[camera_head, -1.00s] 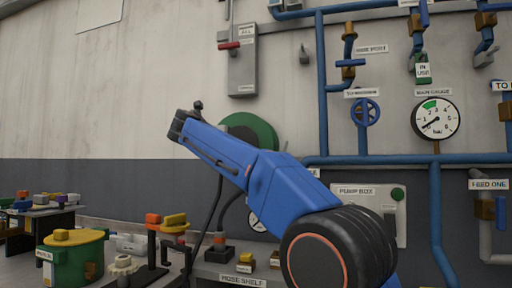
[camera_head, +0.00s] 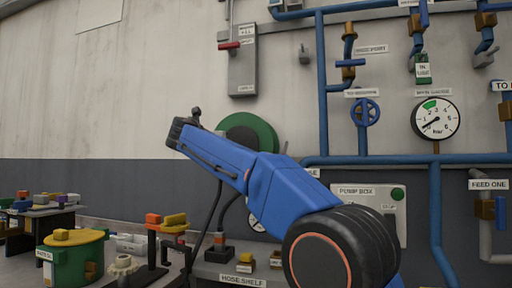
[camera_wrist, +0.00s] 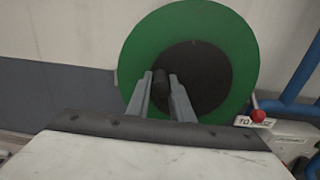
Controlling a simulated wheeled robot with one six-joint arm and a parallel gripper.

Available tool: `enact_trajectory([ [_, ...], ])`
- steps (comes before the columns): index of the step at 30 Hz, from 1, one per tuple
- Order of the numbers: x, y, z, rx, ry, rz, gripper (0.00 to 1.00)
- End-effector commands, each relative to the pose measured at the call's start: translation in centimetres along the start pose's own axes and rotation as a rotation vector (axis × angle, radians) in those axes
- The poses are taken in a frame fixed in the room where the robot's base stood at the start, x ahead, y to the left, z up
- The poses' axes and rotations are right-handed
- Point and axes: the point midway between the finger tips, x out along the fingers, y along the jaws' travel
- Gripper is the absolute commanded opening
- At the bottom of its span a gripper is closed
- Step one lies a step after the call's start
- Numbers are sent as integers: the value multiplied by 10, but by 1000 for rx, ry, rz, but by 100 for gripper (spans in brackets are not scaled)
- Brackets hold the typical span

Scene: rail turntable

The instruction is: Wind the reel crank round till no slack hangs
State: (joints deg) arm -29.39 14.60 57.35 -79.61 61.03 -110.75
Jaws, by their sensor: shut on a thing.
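The reel is a green disc (camera_wrist: 230,50) with a dark hub, on the wall; in the head view the green disc (camera_head: 268,135) is partly hidden behind my blue arm. In the wrist view my gripper (camera_wrist: 161,78) is shut on a dark knob, the crank handle (camera_wrist: 161,80), in front of the left part of the dark hub. In the head view the fingers are mostly hidden by the arm's end. A dark hose (camera_head: 216,205) hangs below the reel, left of my arm, down toward the hose shelf (camera_head: 240,279); how slack it is I cannot tell.
Blue pipes (camera_head: 324,110), a blue valve wheel (camera_head: 366,112) and a round gauge (camera_head: 436,118) are on the wall to the right. A pump box (camera_head: 398,222) is behind my arm. A green tub (camera_head: 77,262) and several small parts stand at lower left.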

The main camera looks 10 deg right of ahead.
Motion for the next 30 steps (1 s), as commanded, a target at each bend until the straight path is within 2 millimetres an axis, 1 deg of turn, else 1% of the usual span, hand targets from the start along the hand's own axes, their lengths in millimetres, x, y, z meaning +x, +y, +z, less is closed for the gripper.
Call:
enact_trajectory([
  [1,1,2,-6,-3,4,0,0],
  [5,1,2,-11,-2,4,0,0],
  [16,1,2,-12,-2,3,0,0],
  [24,1,-1,-22,-1,2,-1,0],
  [30,1,-1,-24,-1,2,-2,0],
])
